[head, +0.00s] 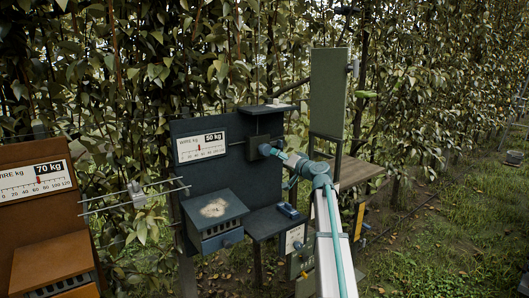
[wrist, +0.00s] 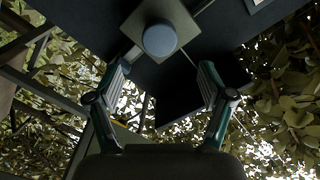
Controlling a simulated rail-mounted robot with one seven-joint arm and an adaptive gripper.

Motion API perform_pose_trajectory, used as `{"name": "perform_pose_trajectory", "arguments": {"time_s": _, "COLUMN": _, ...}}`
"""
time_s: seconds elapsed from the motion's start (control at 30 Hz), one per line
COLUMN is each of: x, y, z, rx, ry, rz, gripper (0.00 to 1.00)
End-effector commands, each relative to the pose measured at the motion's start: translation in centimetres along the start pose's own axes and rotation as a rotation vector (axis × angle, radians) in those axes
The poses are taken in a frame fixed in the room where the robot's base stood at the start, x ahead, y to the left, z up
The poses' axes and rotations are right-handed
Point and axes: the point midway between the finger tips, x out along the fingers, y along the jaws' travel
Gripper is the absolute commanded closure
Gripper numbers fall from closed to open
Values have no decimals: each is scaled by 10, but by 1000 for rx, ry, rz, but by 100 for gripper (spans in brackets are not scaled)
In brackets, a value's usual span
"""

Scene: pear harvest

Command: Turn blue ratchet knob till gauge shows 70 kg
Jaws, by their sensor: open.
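The round blue ratchet knob (wrist: 160,40) sits on a square grey block near the top of the wrist view. My gripper (wrist: 163,78) is open, with one finger on each side below the knob; neither visibly grips it. In the head view my gripper (head: 273,152) is close to the dark block on the blue panel (head: 262,180), and the knob is hard to tell from it. The white gauge (head: 202,147) on this panel reads 50 kg, with a red pointer near mid-scale.
An orange-brown panel (head: 25,215) at left has its own gauge (head: 36,181) reading 70 kg. A blue box (head: 214,212) juts from the blue panel. Thin metal rods (head: 135,194) stretch between the panels. A green cabinet (head: 328,92) and wooden shelf (head: 358,171) stand right; foliage is behind.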

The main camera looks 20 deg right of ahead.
Motion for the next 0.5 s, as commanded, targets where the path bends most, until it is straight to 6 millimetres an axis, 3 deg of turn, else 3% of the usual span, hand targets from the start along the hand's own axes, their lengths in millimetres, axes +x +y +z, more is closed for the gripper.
{"name": "perform_pose_trajectory", "arguments": {"time_s": 0.27, "x": 14, "y": 0, "z": -4, "rx": -32, "ry": 14, "rz": 4, "gripper": 20}}
{"name": "perform_pose_trajectory", "arguments": {"time_s": 0.5, "x": 49, "y": 0, "z": -6, "rx": -33, "ry": 13, "rz": 4, "gripper": 20}}
